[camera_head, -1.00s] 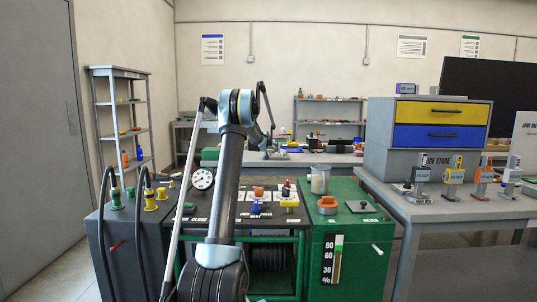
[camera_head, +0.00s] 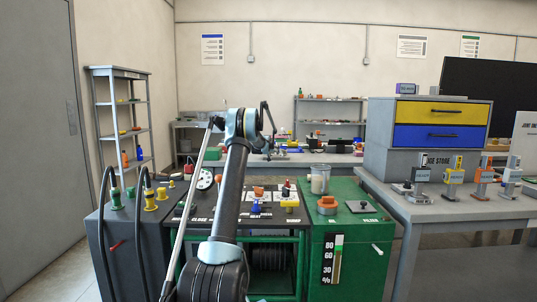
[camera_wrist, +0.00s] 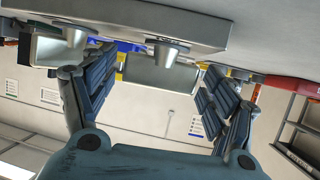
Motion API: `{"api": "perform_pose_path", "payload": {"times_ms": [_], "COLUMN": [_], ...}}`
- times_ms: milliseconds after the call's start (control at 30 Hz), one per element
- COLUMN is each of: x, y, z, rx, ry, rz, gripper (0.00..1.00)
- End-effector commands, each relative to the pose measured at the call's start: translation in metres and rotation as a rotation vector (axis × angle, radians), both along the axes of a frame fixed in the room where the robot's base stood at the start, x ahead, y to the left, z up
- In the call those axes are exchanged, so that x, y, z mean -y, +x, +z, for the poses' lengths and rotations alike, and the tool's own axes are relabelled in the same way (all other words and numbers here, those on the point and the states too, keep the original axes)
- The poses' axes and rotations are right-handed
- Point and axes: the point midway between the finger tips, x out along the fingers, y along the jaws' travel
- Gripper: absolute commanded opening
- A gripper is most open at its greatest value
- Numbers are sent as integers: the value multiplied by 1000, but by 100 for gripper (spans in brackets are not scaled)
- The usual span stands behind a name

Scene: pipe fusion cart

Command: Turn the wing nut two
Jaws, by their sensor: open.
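The wrist view is upside down. Two grey metal pieces shaped like wing nuts, each a conical hub with a flat plate, stand on a grey slab (camera_wrist: 120,20). One wing nut (camera_wrist: 148,73) is in the middle, and another wing nut (camera_wrist: 50,50) is at the left. No number shows on them. My gripper (camera_wrist: 158,64) is open, its dark ribbed fingers on either side of the middle plate in the picture, with no visible contact. Depth between fingers and plate is hard to judge. In the head view my arm hides the gripper and I cannot pick out the wing nuts.
A green cabinet (camera_head: 345,245) with an orange cap (camera_head: 327,204) is at right. A red object (camera_wrist: 292,84) shows in the wrist view.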

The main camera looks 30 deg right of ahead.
Motion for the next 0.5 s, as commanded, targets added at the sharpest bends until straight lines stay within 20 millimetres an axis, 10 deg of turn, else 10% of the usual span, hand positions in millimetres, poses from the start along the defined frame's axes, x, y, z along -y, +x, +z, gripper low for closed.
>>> {"api": "perform_pose_path", "payload": {"times_ms": [133, 333, 500], "x": [0, 0, 0], "y": [0, 0, 0], "z": [0, 0, 0], "rx": [0, 0, 0], "ry": [0, 0, 0], "rz": [0, 0, 0], "gripper": [78, 35, 34]}}
